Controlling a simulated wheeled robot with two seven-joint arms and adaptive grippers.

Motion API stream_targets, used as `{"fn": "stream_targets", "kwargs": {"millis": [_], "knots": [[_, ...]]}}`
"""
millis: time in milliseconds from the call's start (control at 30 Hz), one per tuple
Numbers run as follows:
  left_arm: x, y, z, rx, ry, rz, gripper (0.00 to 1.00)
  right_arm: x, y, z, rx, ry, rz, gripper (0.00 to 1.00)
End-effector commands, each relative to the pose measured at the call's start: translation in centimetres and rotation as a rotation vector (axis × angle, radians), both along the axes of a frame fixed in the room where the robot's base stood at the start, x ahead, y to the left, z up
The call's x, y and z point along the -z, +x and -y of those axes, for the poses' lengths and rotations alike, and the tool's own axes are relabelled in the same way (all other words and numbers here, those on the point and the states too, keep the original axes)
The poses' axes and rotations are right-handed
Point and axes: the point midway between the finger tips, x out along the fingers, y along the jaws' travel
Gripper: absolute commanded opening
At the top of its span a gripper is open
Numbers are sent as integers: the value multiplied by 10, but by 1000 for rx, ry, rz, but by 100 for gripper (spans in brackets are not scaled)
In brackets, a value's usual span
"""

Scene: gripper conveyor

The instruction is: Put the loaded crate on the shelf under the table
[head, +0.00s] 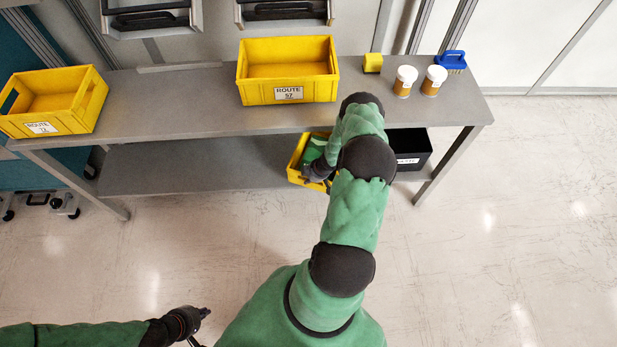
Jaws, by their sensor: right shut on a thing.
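A yellow crate (296,176) is at the front edge of the lower shelf (190,168) under the grey table (190,112). Something green (313,150) shows inside it. My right gripper (326,184) is at the crate's near right side and shut on it. My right arm hides much of the crate, so I cannot tell whether it rests fully on the shelf. My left gripper (200,326) is low at the bottom left, away from the table; its fingers are too small and dark to tell open from shut.
Yellow crates marked ROUTE 57 (289,98) and ROUTE 12 (62,112) stand on the table. A yellow block (373,63), two white-lidded jars (404,80) and a blue brush (452,60) are at the right. A black box (408,142) sits on the shelf beside the crate. The shelf's left is clear.

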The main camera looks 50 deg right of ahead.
Motion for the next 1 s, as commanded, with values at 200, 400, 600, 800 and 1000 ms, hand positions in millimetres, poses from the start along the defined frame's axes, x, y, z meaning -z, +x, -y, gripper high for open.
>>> {"fn": "stream_targets", "kwargs": {"millis": [200, 400, 600, 800, 1000], "knots": [[3, 0, 0, 0, 0, 0, 0, 6, 1, 3, 4, -4, -1, 0], [3, 0, 0, 0, 0, 0, 0, 8, -2, -1, 5, 2, -5, 39], [3, 0, 0, 0, 0, 0, 0, 7, -1, 0, 4, 0, -2, 39], [-1, 0, 0, 0, 0, 0, 0, -1, -3, 1, 5, -1, -2, 39], [-18, 0, 0, 0, 0, 0, 0, -33, -14, 5, 6, -3, 0, 39]]}}
